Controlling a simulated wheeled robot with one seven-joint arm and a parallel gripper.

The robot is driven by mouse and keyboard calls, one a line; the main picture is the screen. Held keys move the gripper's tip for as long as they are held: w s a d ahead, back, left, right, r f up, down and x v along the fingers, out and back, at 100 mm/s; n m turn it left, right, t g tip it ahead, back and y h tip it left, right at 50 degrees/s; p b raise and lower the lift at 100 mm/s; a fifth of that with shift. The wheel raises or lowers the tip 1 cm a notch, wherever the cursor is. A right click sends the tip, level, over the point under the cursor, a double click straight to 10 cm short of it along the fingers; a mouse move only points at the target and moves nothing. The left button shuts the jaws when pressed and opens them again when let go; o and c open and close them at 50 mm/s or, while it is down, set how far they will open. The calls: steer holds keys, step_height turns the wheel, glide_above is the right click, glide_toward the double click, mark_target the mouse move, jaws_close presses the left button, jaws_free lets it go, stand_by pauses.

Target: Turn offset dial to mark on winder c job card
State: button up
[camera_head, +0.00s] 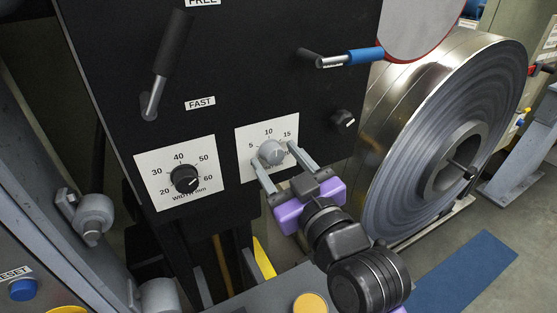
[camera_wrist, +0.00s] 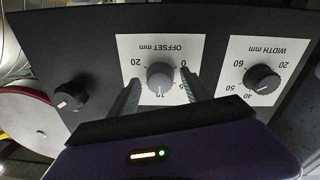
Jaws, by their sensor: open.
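My gripper (camera_head: 274,156) is open, with one finger on each side of the dial. In the wrist view the fingers (camera_wrist: 160,80) stand apart from the knob, with gaps on both sides. I cannot tell exactly where the dial's pointer stands. I cannot make out the winder C job card in either view.
A black width dial (camera_head: 184,179) is left of the offset dial. A small black knob (camera_head: 343,121) and a blue-gripped lever (camera_head: 362,56) are to the right. A black lever (camera_head: 168,68) is upper left. A large steel coil (camera_head: 400,150) stands right of the panel.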

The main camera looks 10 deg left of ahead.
steer(key=b+v, duration=0.1)
steer(key=v, duration=0.6)
steer(key=shift+s+d, duration=0.25)
steer(key=shift+s, duration=0.1)
